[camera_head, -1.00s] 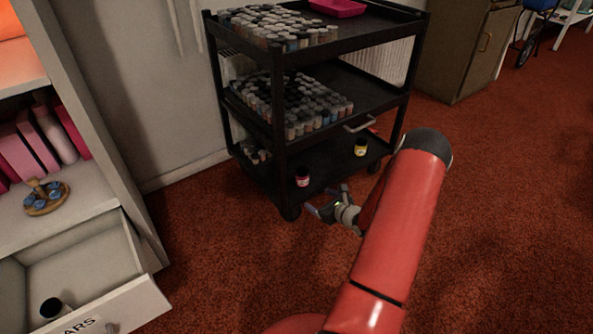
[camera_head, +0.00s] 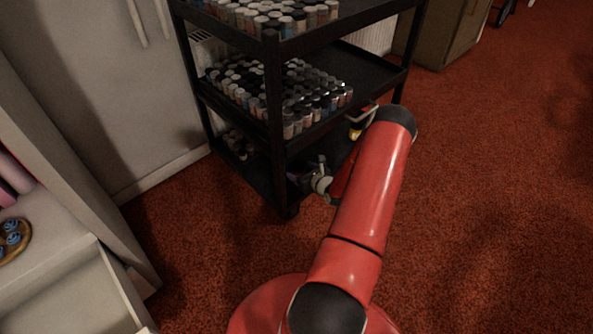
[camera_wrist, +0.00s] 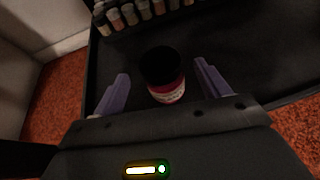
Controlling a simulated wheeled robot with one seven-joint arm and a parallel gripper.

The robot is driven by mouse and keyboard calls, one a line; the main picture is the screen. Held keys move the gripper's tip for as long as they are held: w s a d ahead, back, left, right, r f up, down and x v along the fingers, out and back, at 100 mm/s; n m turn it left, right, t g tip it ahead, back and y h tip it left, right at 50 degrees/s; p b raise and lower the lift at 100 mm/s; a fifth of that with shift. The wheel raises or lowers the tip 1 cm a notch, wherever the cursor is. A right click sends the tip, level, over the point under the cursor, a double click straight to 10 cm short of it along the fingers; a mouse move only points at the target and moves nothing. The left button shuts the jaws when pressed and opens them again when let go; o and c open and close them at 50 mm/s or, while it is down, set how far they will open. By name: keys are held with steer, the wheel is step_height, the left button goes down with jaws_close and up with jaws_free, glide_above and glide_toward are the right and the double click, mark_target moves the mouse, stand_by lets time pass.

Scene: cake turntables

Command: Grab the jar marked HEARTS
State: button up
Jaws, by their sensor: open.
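A small jar with a black lid and a red-and-white label (camera_wrist: 166,82) stands on the bottom shelf of the black cart in the wrist view. The label's words are too small to read. My gripper (camera_wrist: 160,92) is open, with one finger on each side of the jar and the jar between them, apart from both fingers as far as I can see. In the head view my gripper (camera_head: 310,174) is at the cart's bottom shelf and hides most of this jar.
The black cart's middle shelf (camera_head: 365,70) hangs above my gripper and holds many small bottles. More bottles (camera_wrist: 140,12) stand at the back of the bottom shelf. An open drawer (camera_head: 120,290) is at lower left. Red carpet (camera_head: 480,200) is clear on the right.

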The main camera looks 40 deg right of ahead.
mark_target(296, 165)
steer(key=x, duration=0.4)
steer(key=shift+w+d+r, duration=0.1)
steer(key=shift+w+d, duration=0.05)
steer(key=shift+w, duration=0.3)
steer(key=c, duration=1.1)
